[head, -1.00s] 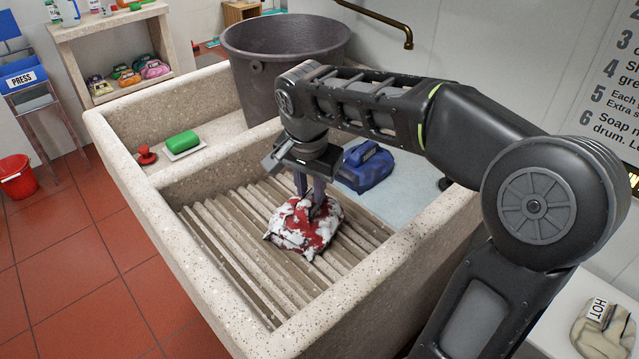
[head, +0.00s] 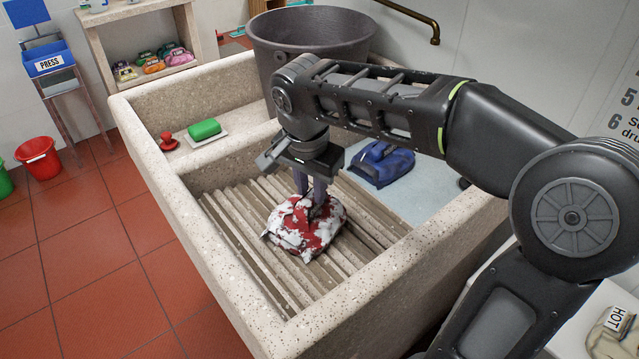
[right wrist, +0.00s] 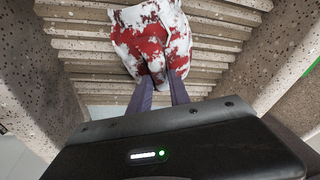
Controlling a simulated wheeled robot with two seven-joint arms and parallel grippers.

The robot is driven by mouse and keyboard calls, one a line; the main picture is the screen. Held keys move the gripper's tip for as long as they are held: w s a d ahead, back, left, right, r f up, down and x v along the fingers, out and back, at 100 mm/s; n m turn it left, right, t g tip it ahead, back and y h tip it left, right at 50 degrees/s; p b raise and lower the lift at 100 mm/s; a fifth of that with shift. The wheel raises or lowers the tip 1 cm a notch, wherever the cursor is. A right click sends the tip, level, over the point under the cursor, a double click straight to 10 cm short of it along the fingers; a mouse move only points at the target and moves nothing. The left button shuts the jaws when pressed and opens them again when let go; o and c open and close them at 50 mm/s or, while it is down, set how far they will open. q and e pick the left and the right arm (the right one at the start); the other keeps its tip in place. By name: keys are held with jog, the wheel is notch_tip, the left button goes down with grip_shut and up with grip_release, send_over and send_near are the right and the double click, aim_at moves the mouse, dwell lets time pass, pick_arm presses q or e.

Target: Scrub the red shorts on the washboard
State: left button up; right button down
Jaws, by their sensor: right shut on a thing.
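The red shorts (head: 306,228) lie bunched on the ridged stone washboard (head: 235,215), with white foam over much of the red cloth. My right gripper (head: 312,208) points down from above with its fingers shut on the shorts. In the right wrist view the shorts (right wrist: 150,42) sit at the fingertips (right wrist: 158,85), against the ridges. Foam patches and red cloth both show there. The part of the cloth between the fingers is hidden. My left gripper is not in view.
A green soap bar (head: 204,129) on a white dish and a red stopper (head: 168,142) sit on the sink ledge. Blue folded cloth (head: 380,163) lies in the pale basin behind. A dark tub (head: 312,45) stands at the back. Stone walls (head: 170,215) enclose the washboard.

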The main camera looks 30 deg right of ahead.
jog(key=shift+a+f, duration=0.1)
jog(key=shift+a, duration=0.15)
jog(key=shift+s+a+r, duration=0.1)
jog(key=shift+a+r, duration=0.15)
jog(key=shift+a, duration=0.7)
jog(key=shift+s+a+r, duration=0.1)
jog(key=shift+a+r, duration=0.15)
jog(key=shift+a, duration=0.7)
jog(key=shift+d, duration=0.1)
jog(key=shift+w+d+f, duration=0.1)
jog(key=shift+d+f, duration=0.05)
jog(key=shift+d, duration=0.85)
jog(key=shift+w+d+f, duration=0.1)
jog(key=shift+d, duration=0.9)
jog(key=shift+w+d+f, duration=0.1)
jog(key=shift+d+f, duration=0.2)
jog(key=shift+d, duration=0.65)
jog(key=shift+w+d+f, duration=0.1)
jog(key=shift+d+f, duration=0.15)
jog(key=shift+d, duration=0.7)
jog(key=shift+d, duration=0.1)
